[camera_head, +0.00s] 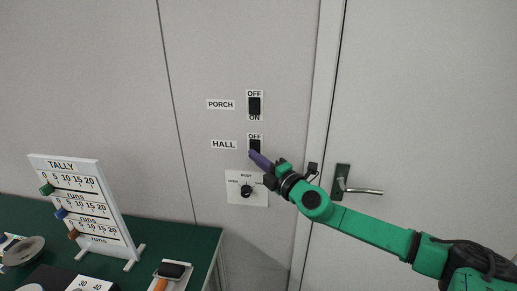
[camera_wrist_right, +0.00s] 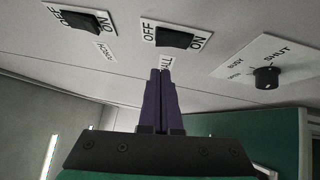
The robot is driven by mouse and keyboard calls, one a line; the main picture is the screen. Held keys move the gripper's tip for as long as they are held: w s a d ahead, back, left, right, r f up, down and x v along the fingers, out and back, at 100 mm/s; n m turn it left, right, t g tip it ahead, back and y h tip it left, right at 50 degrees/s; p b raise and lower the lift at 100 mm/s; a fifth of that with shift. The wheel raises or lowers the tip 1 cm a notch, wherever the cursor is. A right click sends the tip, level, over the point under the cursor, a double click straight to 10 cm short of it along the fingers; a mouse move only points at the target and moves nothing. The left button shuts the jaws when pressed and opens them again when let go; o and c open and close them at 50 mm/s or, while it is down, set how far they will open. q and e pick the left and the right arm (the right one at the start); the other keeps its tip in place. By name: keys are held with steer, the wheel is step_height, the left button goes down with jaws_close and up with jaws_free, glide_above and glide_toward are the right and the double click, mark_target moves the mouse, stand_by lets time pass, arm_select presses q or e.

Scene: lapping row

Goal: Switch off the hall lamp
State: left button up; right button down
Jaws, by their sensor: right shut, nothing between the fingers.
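The hall switch (camera_head: 255,145) is a black rocker on a white plate on the wall, with OFF at its top. Its HALL label is to its left. In the head view my right gripper (camera_head: 253,154) has dark purple fingers, shut and empty, covering the switch's lower end. The wrist view shows the whole hall switch (camera_wrist_right: 174,39), with OFF and ON, beyond the shut fingertips (camera_wrist_right: 160,73), which are near the HALL label. Whether the fingers touch the wall or switch, and which way the rocker is tilted, I cannot tell. My left gripper is not in view.
The similar porch switch (camera_head: 254,105) is just above. A plate with a black knob (camera_head: 246,191) is below. A door with a handle (camera_head: 343,188) is at right. A green table (camera_head: 205,240) at lower left holds a tally board (camera_head: 82,205) and small items.

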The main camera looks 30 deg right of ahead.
mark_target(250, 144)
steer(key=w+d, duration=0.2)
steer(key=shift+w+d+r, duration=0.1)
steer(key=shift+w, duration=0.3)
steer(key=shift+r, duration=0.15)
